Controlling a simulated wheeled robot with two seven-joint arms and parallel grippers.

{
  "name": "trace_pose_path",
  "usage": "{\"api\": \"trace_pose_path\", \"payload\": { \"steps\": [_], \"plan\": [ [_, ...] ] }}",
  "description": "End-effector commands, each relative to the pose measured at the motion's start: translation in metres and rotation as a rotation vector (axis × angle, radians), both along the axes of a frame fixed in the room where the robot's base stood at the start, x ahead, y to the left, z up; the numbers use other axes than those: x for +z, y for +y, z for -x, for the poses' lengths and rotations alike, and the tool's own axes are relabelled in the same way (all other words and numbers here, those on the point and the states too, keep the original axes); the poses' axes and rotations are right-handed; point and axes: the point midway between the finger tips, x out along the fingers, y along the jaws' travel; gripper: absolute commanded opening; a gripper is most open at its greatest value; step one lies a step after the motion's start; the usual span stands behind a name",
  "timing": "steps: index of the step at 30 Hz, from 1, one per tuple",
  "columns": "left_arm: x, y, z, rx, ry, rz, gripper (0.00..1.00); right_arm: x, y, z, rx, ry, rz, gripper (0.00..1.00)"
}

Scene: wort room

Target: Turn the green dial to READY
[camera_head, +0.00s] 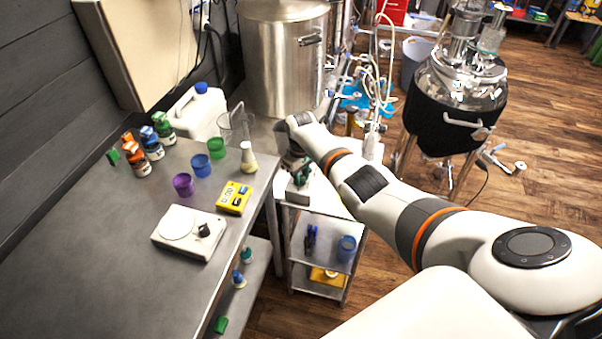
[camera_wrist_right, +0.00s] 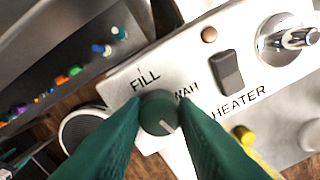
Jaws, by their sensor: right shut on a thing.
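The green dial (camera_wrist_right: 158,113) sits on a white panel (camera_wrist_right: 205,58) in the wrist view. Its white pointer line points down and slightly right in that picture, away from the word FILL. FILL is readable above the dial, and a second word right of it is partly covered by a finger. I cannot see the word READY. My right gripper (camera_wrist_right: 161,104) has its two green fingers on both sides of the dial, shut on it. In the head view my right gripper (camera_head: 300,172) reaches down over the small cart; the dial cannot be made out there. My left gripper is not in view.
The panel also carries a dark rocker switch (camera_wrist_right: 227,72) above HEATER and a metal knob (camera_wrist_right: 288,38). In the head view, a steel table (camera_head: 95,255) with cups and a scale (camera_head: 188,232) is left.

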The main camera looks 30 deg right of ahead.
Motion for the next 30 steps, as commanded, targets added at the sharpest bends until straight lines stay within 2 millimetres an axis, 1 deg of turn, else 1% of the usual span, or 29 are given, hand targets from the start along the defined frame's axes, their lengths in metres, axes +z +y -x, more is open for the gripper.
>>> {"api": "trace_pose_path", "payload": {
  "steps": [6, 12, 18, 30],
  "plan": [
    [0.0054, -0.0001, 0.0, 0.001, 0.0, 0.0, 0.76, 0.0019, 0.0002, -0.0008, -0.145, -0.002, -0.001, 0.04],
    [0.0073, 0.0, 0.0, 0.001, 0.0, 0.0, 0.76, 0.0017, 0.0, -0.0011, -0.227, -0.003, 0.001, 0.04],
    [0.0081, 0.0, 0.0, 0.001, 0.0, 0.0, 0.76, 0.0014, -0.0002, -0.0011, -0.266, -0.003, 0.0, 0.04],
    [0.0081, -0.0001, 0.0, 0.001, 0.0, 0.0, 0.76, 0.0014, -0.0004, -0.0012, -0.273, -0.004, 0.0, 0.04]
  ]
}}
